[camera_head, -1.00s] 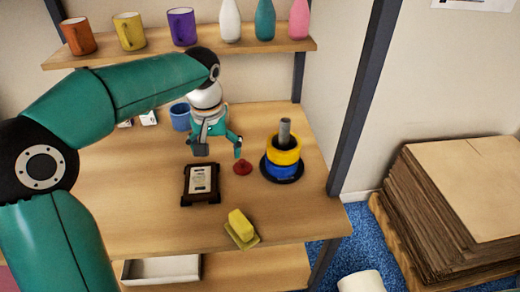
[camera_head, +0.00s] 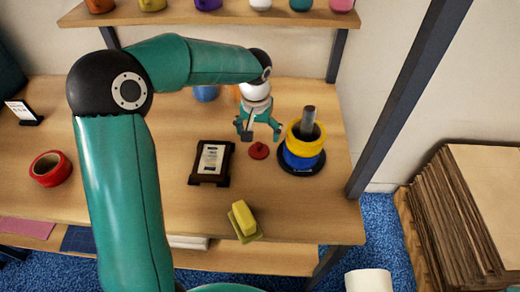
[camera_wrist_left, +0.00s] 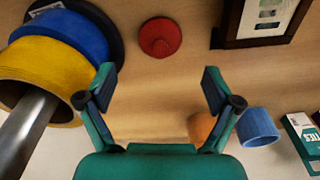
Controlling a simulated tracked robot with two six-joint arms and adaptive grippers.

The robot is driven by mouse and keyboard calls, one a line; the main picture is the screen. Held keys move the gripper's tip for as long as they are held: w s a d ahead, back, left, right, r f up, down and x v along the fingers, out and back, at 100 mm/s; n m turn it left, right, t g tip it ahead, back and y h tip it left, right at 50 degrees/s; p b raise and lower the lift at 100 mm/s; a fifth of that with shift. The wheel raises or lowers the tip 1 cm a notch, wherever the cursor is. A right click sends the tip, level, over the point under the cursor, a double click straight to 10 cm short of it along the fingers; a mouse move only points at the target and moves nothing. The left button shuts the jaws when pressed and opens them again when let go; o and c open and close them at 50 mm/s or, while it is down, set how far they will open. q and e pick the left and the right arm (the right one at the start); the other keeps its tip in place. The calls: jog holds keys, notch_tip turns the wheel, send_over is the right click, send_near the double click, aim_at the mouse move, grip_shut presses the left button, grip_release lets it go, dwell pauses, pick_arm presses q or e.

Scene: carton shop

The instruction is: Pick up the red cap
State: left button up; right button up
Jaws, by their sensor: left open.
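The red cap (camera_head: 259,151) lies on the wooden table between the black-framed picture and the ring stack. It also shows in the left wrist view (camera_wrist_left: 160,37), near the top and beyond the fingertips. My left gripper (camera_head: 260,135) is open and empty, just behind the cap in the head view. In the left wrist view its two fingers (camera_wrist_left: 160,84) stand wide apart, with bare table between them. The fingers do not touch the cap. My right gripper is in neither view.
A stack of yellow and blue rings (camera_head: 303,147) on a grey post stands close right of the cap. The black frame (camera_head: 212,162) lies left. A yellow block (camera_head: 243,220) sits in front. A blue cup (camera_wrist_left: 259,127) and an orange item (camera_wrist_left: 201,127) are behind.

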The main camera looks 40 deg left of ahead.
aim_at(259, 144)
pick_arm(q)
jog(key=shift+w+a+f+p, duration=0.1)
jog(key=shift+f+p, duration=0.1)
jog(key=shift+f, duration=0.9)
jog(key=shift+w+d+f+p, duration=0.1)
jog(key=shift+f+p, duration=0.1)
jog(key=shift+f, duration=0.9)
jog(key=shift+w+a+f+p, duration=0.1)
jog(key=shift+f+p, duration=0.1)
jog(key=shift+f, duration=0.9)
jog(key=shift+c, duration=0.3)
jog(key=c, duration=1.1)
jog(key=shift+r, duration=0.15)
